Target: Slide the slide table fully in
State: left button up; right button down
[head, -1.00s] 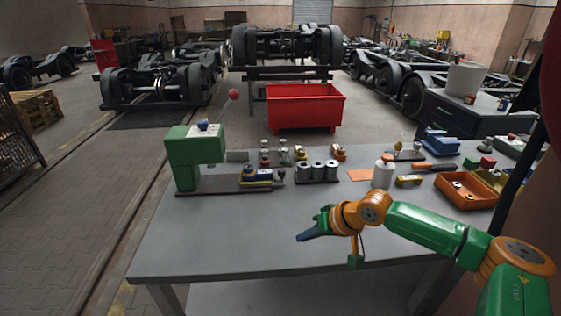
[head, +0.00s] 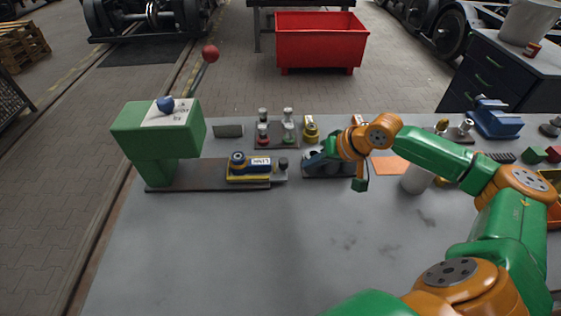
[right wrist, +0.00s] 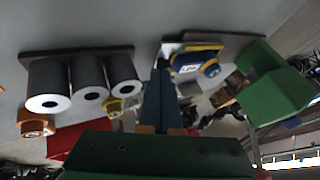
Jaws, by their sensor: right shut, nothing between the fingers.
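The slide table (head: 249,178) is a yellow-edged plate carrying a blue part with a white label. It sits on the dark base of the green press (head: 158,135), out to the right of the press head. A dark knob (head: 283,163) stands at its right end. In the right wrist view the slide table (right wrist: 198,47) shows beyond the fingers, with the press (right wrist: 268,80) to its right. My right gripper (head: 308,162) is shut and empty, a little right of the knob and over the cylinder tray; it also shows in the right wrist view (right wrist: 160,85). My left gripper is out of view.
The grey cylinders (right wrist: 88,80) on their tray are partly hidden by my right gripper in the head view. A stand with small knobs (head: 276,135) is behind the slide table. A white bottle (head: 417,180) is to the right. The front tabletop is clear.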

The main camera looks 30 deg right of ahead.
aim_at(272, 176)
jog(key=x, duration=0.7)
jog(key=shift+s+a+p, duration=0.1)
jog(key=shift+a+p, duration=0.3)
jog(key=w+a+p, duration=0.2)
jog(key=shift+a+f, duration=0.35)
jog(key=shift+a, duration=0.55)
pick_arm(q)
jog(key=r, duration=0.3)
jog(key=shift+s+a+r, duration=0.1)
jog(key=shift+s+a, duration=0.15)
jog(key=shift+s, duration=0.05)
pick_arm(e)
jog(key=shift+w+f, duration=0.1)
jog(key=shift+d, duration=0.1)
